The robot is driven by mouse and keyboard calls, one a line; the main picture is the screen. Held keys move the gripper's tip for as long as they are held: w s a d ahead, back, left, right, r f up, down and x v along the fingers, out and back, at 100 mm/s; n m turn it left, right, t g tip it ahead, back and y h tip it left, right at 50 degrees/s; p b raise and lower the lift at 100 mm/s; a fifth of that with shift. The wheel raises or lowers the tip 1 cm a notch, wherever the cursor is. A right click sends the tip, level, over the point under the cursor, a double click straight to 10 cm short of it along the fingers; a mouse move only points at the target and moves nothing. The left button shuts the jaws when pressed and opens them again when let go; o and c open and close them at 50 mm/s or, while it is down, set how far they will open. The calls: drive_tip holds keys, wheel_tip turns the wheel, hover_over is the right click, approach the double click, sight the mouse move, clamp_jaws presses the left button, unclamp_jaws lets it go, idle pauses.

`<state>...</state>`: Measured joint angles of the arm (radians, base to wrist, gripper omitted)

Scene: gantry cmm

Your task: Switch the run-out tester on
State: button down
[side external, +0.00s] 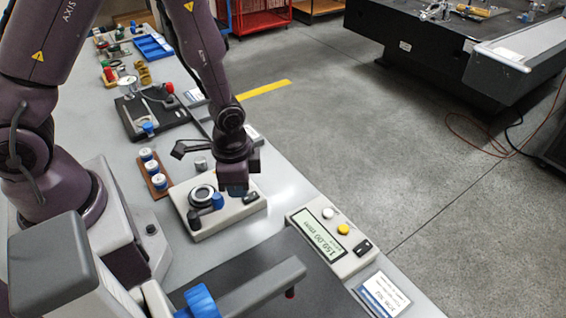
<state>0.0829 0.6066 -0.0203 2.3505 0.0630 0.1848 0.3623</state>
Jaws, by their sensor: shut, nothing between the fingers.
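A low beige box (205,230), which looks like the run-out tester, sits on the grey bench. It carries a round dark ring with a light centre (202,194), a blue-topped part (217,201) and a small black rocker switch (251,198) near its right edge. I cannot tell which way the switch is set. My gripper (236,191) points down, shut and empty, over the right part of the box, just left of the switch. It hides part of the box's far side. I cannot tell whether the fingertips touch anything.
A display unit (316,236) reading 150.00 mm, with white and yellow buttons and a black switch, stands to the right. A brown rack (153,173) of blue-and-white pieces is to the left. A black-based instrument (150,112) stands behind. A large grey-and-blue device (250,290) fills the front.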

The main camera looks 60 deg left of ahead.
drive_tip(key=shift+f, duration=1.2)
idle(0.8)
wheel_tip(320, 180, up, 7)
idle(0.8)
drive_tip(key=s+a+r+n+t, duration=0.1)
drive_tip(key=s+r+n+t, duration=0.1)
drive_tip(key=r, duration=1)
drive_tip(key=s+a+r+n+t, duration=0.1)
drive_tip(key=s+r+n+t, duration=0.2)
drive_tip(key=r, duration=0.9)
drive_tip(key=s+n, duration=0.1)
drive_tip(key=s, duration=0.1)
drive_tip(key=shift+s+a+r+t, duration=0.25)
drive_tip(key=shift+s+a+t, duration=0.05)
drive_tip(key=shift+s+a, duration=0.1)
